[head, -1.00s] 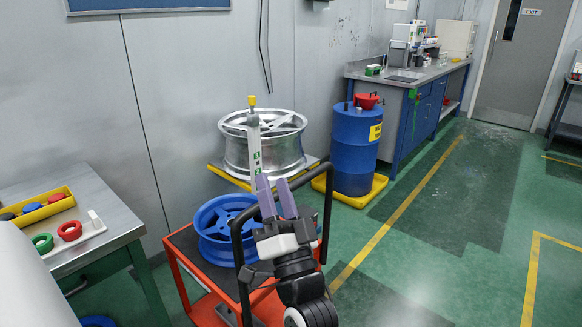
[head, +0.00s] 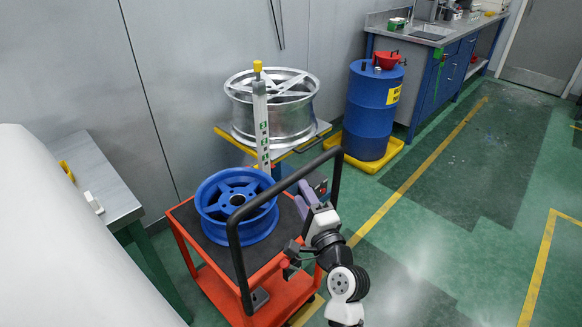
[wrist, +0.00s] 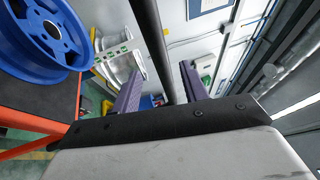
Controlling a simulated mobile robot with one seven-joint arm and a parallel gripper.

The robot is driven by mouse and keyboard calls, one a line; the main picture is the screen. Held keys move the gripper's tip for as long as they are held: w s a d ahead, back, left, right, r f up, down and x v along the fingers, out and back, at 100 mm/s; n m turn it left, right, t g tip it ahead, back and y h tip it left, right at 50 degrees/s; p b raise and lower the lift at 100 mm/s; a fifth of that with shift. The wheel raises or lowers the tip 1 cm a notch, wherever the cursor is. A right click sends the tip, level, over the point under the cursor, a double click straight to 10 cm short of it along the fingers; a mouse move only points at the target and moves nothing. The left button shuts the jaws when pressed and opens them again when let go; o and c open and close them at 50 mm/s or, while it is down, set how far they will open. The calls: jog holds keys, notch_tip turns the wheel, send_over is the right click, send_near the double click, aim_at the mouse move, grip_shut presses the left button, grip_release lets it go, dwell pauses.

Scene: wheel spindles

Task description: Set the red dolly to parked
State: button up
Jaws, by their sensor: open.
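The red dolly (head: 285,302) is a cart with a dark top and a black hoop handle (head: 236,260). A blue wheel (head: 212,205) lies on its top; the wheel also shows at the upper left of the wrist view (wrist: 40,55). My gripper (head: 304,193) is open and empty beside the right half of the handle, with the top bar close to its fingers. In the wrist view, the purple fingers (wrist: 160,80) stand apart and the black handle bar (wrist: 154,45) runs between them in the picture. I cannot tell contact or depth.
A silver wheel (head: 272,112) sits on a yellow-edged stand behind the dolly, near a white post (head: 262,125) with a yellow cap. A blue drum (head: 372,115) stands in a yellow tray. A metal table (head: 100,180) is at left. Green floor is clear at right (head: 430,255).

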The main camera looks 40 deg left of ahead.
jog(key=p+x, duration=0.2)
jog(key=x, duration=0.6)
jog(key=shift+c, duration=0.2)
grip_shut()
